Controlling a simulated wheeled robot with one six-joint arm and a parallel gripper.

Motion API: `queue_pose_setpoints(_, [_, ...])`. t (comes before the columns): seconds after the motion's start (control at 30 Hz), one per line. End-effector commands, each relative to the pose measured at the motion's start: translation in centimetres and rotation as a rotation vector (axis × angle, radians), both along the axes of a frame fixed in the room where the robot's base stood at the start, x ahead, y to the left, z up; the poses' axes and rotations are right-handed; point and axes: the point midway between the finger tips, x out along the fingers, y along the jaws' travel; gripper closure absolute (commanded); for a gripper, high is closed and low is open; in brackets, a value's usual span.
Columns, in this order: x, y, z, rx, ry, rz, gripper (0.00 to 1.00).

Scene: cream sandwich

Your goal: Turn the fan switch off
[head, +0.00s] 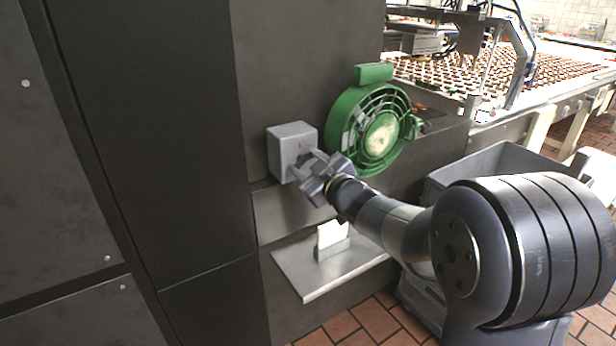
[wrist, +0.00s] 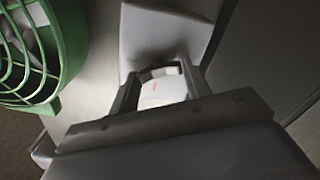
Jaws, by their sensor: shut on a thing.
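The grey switch box (head: 292,140) is fixed to the dark panel, left of the green fan (head: 378,135). My gripper (head: 308,163) is at the front of the box, with its fingers around the small switch knob. In the wrist view, the box (wrist: 162,30) is at the top centre, and my gripper (wrist: 160,88) is shut on the pale knob (wrist: 163,93) in front of it. The fan's guard (wrist: 50,50) fills the left edge.
A metal shelf (head: 300,275) below holds a small holder with white cards (head: 332,234). A grey bin (head: 490,165) stands at the right beside my arm. A conveyor with many small sandwiches (head: 440,75) runs behind. Dark cabinets (head: 150,130) fill the left.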

Motion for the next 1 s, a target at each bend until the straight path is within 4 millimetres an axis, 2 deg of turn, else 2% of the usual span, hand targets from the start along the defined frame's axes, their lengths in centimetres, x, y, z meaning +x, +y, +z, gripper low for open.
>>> queue_pose_setpoints(0.03, [-0.03, 0.03, -0.56, -0.038, -0.028, 0.001, 0.77])
queue_pose_setpoints(1.0, [-0.11, 0.14, -0.49, -0.757, -0.512, 0.001, 0.77])
